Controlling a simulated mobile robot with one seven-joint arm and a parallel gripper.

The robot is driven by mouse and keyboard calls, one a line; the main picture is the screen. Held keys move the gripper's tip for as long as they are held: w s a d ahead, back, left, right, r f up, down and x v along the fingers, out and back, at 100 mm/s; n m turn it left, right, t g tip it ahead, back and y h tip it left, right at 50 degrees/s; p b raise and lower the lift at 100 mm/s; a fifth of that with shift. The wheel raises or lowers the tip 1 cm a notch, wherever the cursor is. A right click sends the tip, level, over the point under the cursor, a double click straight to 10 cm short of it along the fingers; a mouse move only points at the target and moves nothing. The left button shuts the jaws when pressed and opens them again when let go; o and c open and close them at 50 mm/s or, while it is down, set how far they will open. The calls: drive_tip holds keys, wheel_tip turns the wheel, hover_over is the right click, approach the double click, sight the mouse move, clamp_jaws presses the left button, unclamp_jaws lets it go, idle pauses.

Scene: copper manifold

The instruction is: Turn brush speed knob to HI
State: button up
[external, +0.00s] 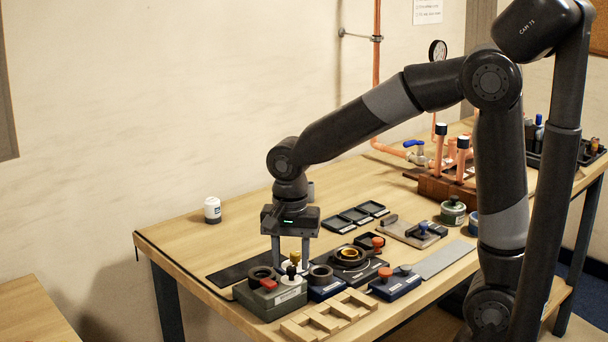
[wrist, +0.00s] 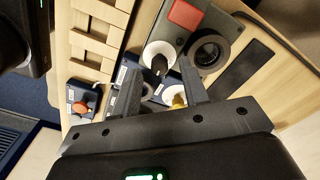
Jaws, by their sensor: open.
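A grey box (external: 257,303) carries a red switch (external: 268,284), a black ring (external: 262,273) and a black knob (external: 291,271) on a white dial. The black knob also shows in the wrist view (wrist: 159,64), on its dial (wrist: 157,48). A yellow knob (wrist: 179,101) on a white disc sits close by. No lettering is readable, so I cannot tell which knob is marked brush speed. My gripper (external: 291,264) points down over these knobs, fingers apart and empty. In the wrist view the black knob lies between the fingertip directions; contact cannot be told.
Blue boxes with an orange knob (external: 387,272) and a black ring (external: 320,273) stand to the right. A slotted wooden rack (external: 330,318) lies at the front edge. A black mat (external: 236,271) lies behind the box. A white jar (external: 212,210) stands at the back left.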

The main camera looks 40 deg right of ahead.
sight(291, 267)
wheel_tip(291, 267, up, 10)
drive_tip(key=shift+f, duration=0.2)
idle(0.4)
